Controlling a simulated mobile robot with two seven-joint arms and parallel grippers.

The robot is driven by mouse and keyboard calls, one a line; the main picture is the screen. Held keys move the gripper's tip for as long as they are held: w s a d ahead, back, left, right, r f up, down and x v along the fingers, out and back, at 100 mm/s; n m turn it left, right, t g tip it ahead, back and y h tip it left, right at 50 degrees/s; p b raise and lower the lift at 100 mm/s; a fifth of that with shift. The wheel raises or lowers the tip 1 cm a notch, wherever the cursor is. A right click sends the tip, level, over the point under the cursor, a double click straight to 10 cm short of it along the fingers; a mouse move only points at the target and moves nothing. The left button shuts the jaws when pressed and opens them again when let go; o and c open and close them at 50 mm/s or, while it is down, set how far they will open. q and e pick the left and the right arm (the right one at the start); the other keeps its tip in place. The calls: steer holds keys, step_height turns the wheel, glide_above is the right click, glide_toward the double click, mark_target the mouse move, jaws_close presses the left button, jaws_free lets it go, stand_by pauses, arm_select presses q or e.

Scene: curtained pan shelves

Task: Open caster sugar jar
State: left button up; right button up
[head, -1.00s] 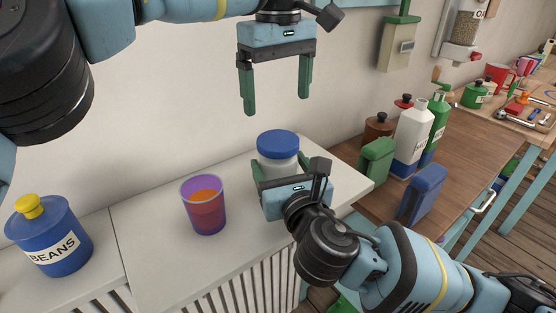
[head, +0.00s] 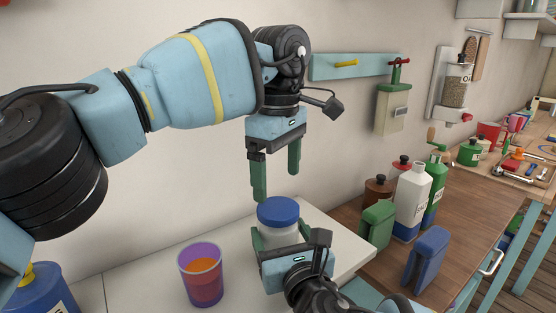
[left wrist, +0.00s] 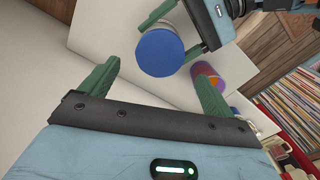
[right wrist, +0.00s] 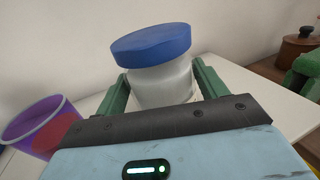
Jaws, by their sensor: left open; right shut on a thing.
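My right gripper (head: 272,236) is shut on the jar's body, with one finger on each side in the right wrist view (right wrist: 163,85). My left gripper (head: 277,178) is open and empty, fingers pointing down, just above the lid. In the left wrist view the blue lid (left wrist: 160,52) shows beyond the open fingers (left wrist: 155,72). No label on the jar can be read.
A purple cup (head: 201,276) with orange contents stands left of the jar. A blue canister (head: 38,292) is at the far left. White and green bottles (head: 411,201), a green box (head: 377,224) and a blue box (head: 426,258) stand on the wooden counter at right.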

mark_target(278, 207)
arm_select(q)
steer(key=shift+f, duration=2.85)
arm_select(e)
steer(key=shift+f, duration=0.1)
arm_select(q)
steer(key=c, duration=1)
steer(key=n, duration=1.5)
steer(key=shift+n, duration=0.3)
steer(key=n, duration=0.6)
steer(key=shift+r, duration=0.1)
steer(key=shift+r, duration=0.25)
